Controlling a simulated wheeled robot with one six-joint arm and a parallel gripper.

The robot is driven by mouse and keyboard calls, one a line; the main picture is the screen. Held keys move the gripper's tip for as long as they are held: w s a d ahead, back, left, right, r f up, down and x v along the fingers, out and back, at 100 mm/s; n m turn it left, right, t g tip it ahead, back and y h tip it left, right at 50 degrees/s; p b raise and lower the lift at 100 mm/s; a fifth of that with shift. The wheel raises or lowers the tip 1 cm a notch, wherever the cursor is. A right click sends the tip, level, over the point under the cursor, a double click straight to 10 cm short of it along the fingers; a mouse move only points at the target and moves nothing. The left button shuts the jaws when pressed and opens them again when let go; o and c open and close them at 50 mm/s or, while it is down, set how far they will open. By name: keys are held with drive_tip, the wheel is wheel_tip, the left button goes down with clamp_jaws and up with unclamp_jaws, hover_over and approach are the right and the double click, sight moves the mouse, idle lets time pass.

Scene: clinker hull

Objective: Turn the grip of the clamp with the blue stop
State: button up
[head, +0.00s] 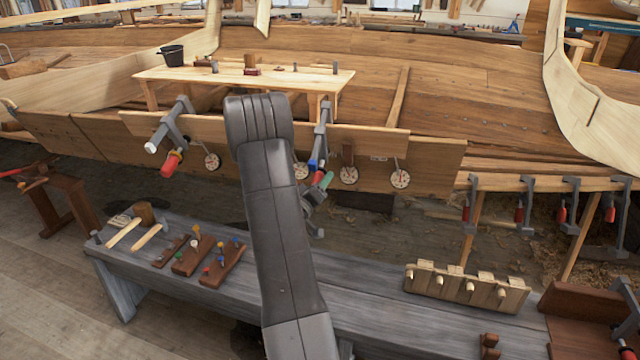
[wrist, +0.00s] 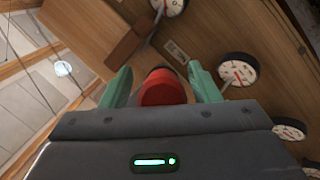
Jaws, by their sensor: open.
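The clamp with the blue stop (head: 314,163) hangs on the plank edge right of my arm in the head view. Its frame (head: 323,130) is grey. My gripper (wrist: 161,80) is open at this clamp, its green fingers apart. In the wrist view a red grip (wrist: 163,90) stands between the two fingers, with a gap visible on its left side; I cannot tell whether the right finger touches it. In the head view my arm and a green finger (head: 328,179) hide most of the grip.
Another clamp (head: 176,128) with a white stop and red grip is on the plank at left. Round dials (head: 349,175) hang along the plank. A grey bench (head: 370,290) with tools and a pegged wooden rack (head: 465,288) stands in front. More red-gripped clamps (head: 520,205) hang at right.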

drive_tip(key=b+v, duration=0.1)
drive_tip(key=v, duration=1.2)
drive_tip(key=shift+s, duration=0.3)
drive_tip(key=shift+w+r, duration=0.1)
drive_tip(key=shift+w, duration=0.05)
idle(0.3)
drive_tip(key=p+x, duration=0.1)
drive_tip(key=x, duration=1.2)
drive_tip(key=shift+w, duration=0.25)
